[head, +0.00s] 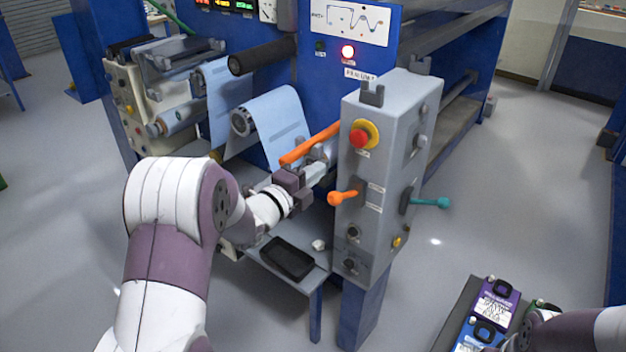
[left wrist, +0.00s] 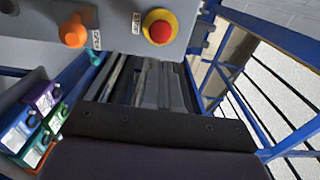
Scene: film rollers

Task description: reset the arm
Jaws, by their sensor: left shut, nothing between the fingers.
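My left arm reaches in from the left in the head view. My left gripper (head: 318,172) is shut and empty, close to the left side of the grey control box (head: 372,220) and below the orange bar (head: 310,144). In the left wrist view the shut gripper fingers (left wrist: 145,85) point toward the machine, below the red button with a yellow ring (left wrist: 159,28) and the orange knob (left wrist: 73,31). Part of my right arm shows at the lower right of the head view; its gripper is not visible.
Film rollers with pale blue film (head: 275,118) are behind my left gripper. A shelf with a black tray (head: 287,258) is below it. An orange lever (head: 343,198) and a teal lever (head: 430,203) stick out from the control box. Coloured boxes (head: 497,305) stand at the lower right.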

